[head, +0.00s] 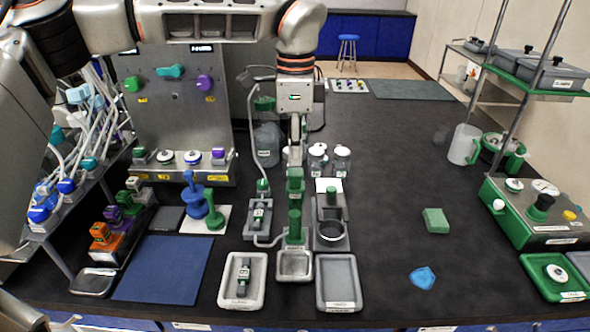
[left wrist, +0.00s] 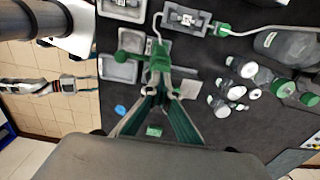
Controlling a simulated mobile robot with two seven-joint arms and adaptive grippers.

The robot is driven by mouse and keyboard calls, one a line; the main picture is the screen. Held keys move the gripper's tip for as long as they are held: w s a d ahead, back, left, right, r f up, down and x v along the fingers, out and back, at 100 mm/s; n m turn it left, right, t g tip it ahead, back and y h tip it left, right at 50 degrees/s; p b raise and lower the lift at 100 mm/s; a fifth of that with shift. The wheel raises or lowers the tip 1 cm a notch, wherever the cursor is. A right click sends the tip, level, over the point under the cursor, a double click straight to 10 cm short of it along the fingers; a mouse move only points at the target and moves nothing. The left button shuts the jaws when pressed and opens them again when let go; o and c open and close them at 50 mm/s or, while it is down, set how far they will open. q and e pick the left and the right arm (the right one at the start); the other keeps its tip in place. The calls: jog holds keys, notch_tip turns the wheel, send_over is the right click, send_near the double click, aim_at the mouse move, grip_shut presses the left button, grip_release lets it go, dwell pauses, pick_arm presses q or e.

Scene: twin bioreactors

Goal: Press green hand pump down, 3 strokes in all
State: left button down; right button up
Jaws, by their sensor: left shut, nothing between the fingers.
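The green hand pump (head: 295,228) stands upright at the front middle of the bench, with a small grey tray (head: 295,277) at its front foot. In the left wrist view its green top and side arm (left wrist: 130,57) show beyond my fingers. My left gripper (head: 296,155) points down right over the pump's green upper block (head: 295,182). It is shut with nothing between its fingers. The fingertips look close to the block or on it; I cannot tell whether they touch. What seems to be my right gripper (left wrist: 82,84) shows small, off the bench, in the left wrist view.
A grey tray with a sample piece (head: 231,299) lies left of the pump, an empty grey tray (head: 350,303) right. A ring stand (head: 333,238) is close on the right. Blue and green pieces (head: 213,222) stand left. A green sponge-like block (head: 435,220) lies in free room right.

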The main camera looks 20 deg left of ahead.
pick_arm(q)
notch_tip(320, 180, up, 6)
jog(key=p, duration=0.3)
dwell(0.3)
jog(key=shift+s+f, duration=0.1)
